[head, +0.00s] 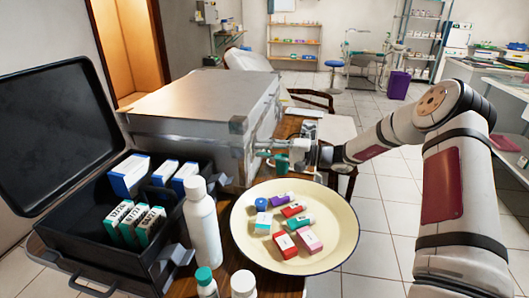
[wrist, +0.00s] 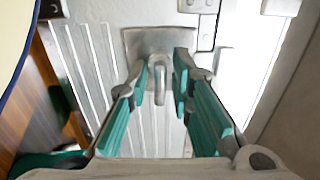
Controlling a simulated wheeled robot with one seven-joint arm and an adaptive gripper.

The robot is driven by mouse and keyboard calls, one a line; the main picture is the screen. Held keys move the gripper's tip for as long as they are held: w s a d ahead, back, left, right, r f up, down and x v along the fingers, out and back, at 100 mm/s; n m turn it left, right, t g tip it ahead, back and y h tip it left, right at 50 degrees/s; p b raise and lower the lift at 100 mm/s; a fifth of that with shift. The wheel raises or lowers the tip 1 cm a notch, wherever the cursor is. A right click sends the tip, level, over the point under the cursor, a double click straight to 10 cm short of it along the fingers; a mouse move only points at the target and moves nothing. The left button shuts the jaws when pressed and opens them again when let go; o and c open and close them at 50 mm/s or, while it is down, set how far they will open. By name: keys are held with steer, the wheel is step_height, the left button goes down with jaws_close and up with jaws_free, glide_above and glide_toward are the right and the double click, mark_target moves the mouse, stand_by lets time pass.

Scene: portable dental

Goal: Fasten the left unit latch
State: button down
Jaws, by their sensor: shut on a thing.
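The portable unit is a closed metal case (head: 185,105) on the wooden table, left of centre in the head view. Its ribbed metal side fills much of the wrist view (wrist: 92,65). A metal latch (wrist: 158,68) with a narrow loop stands on a plate on that side. My gripper (head: 284,158) is at the case's right side in the head view.
A cream round tray (head: 342,208) with several small boxes and vials lies just below my gripper. An open black case (head: 85,228) with boxes stands at the left. A white bottle (head: 203,225) stands between them. Open floor lies to the right.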

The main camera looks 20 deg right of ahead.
stand_by(0.3)
steer(key=c, duration=1.7)
jaws_free()
steer(key=shift+d, duration=0.1)
steer(key=v, duration=1.2)
